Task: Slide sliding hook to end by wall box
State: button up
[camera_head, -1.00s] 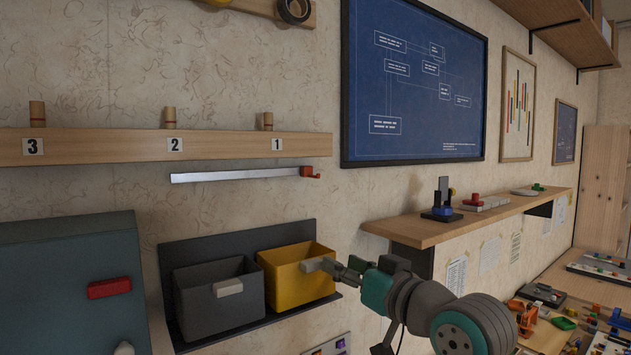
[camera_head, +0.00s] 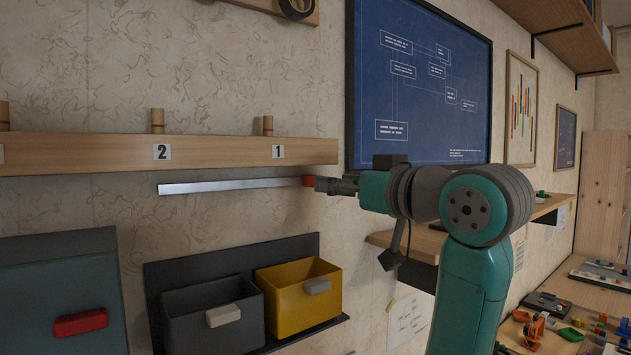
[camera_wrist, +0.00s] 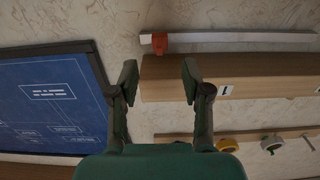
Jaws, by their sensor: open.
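The sliding hook (camera_head: 309,181) is a small red piece at the right end of a silvery rail (camera_head: 230,186) on the wall. In the wrist view the red hook (camera_wrist: 160,43) shows just beyond the fingertips, on the pale rail (camera_wrist: 240,37). My gripper (camera_head: 326,184) is at the rail's right end, close to the hook and partly covering it. In the wrist view my gripper (camera_wrist: 160,72) is open, with nothing between its fingers. A teal wall box (camera_head: 50,300) with a red handle is at the lower left, below and left of the rail's left end.
A wooden peg rail (camera_head: 210,153) with numbered pegs runs just above the metal rail. A dark bin (camera_head: 185,310) and a yellow bin (camera_head: 290,300) hang below. A blue framed poster (camera_head: 420,90) and a wooden shelf (camera_head: 545,208) are to the right.

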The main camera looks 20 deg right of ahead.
aim_at(312, 180)
jog(key=x, duration=0.6)
jog(key=shift+w+a, duration=0.1)
jog(key=shift+w, duration=0.25)
grip_shut()
